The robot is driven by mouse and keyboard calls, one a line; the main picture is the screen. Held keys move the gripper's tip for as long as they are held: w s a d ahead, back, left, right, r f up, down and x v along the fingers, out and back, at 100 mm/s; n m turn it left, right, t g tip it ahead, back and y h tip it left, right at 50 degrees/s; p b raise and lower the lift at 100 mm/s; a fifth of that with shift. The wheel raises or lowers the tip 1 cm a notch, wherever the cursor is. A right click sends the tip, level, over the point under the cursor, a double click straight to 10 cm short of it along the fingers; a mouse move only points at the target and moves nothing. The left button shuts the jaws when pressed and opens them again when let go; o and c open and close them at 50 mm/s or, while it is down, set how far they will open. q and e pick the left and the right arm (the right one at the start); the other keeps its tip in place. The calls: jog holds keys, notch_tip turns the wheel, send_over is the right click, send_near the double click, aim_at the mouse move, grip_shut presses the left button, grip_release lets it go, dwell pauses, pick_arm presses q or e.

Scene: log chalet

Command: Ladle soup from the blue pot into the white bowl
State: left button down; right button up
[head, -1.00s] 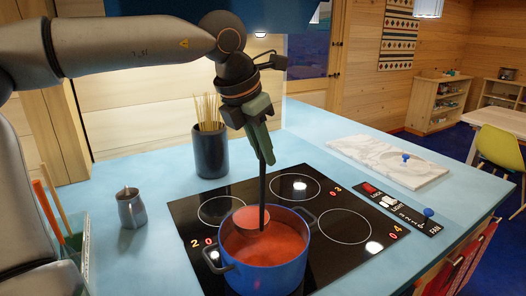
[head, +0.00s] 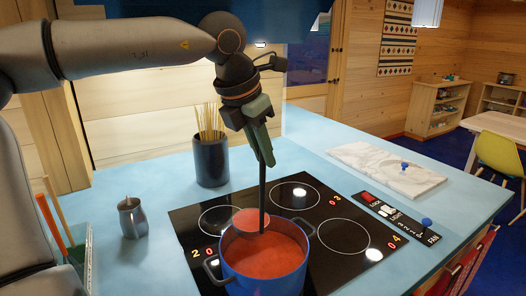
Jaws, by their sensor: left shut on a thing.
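The blue pot (head: 262,281) stands on the black cooktop and holds red-orange soup (head: 266,252). My left gripper (head: 265,155) is shut on the upright black handle of a ladle (head: 262,198), above the pot's back rim. The ladle's bowl, coloured like the soup, shows at the pot's back left, near rim height. I cannot tell how much soup is in it or whether it touches the pot. No white bowl is in view. My right gripper is not in view.
The cooktop (head: 343,262) is otherwise clear. A dark holder with spaghetti (head: 211,162) stands behind it. A metal jug (head: 132,218) stands at left, near a utensil container (head: 77,262). A white marble board (head: 386,168) and control panel (head: 400,217) lie to the right.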

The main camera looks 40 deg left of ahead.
pick_arm(q)
jog(key=shift+r, duration=0.1)
jog(key=shift+r+p, duration=1.7)
jog(key=shift+r, duration=0.3)
jog(key=shift+f, duration=0.1)
